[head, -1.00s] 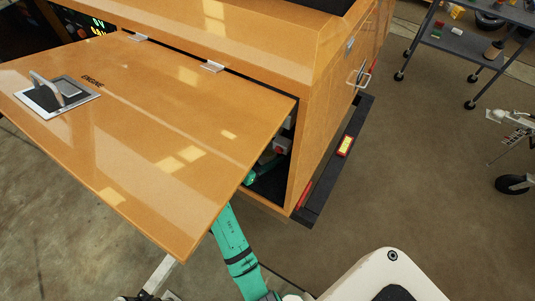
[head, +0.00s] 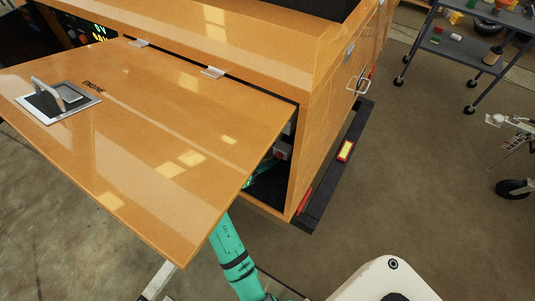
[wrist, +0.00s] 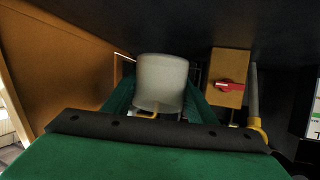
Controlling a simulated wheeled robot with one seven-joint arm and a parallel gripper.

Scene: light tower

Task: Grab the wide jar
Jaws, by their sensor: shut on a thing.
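In the wrist view a wide, pale grey-white jar (wrist: 161,82) stands in the middle, inside the dark compartment of the orange cabinet. My gripper (wrist: 158,100) has a green finger on each side of the jar and is shut on it. The jar's lower part is partly hidden behind my gripper's dark front edge. In the head view the jar and my gripper's fingertips are hidden by the raised orange panel and the cabinet; only my green arm shows entering below the panel.
The raised orange engine panel (head: 150,130) hangs over my arm. Right of the jar are a yellow-brown box with a red switch (wrist: 230,86) and a grey pipe with a yellow fitting (wrist: 254,105). The orange side wall (wrist: 60,60) is at left. A grey cart (head: 465,45) stands far off.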

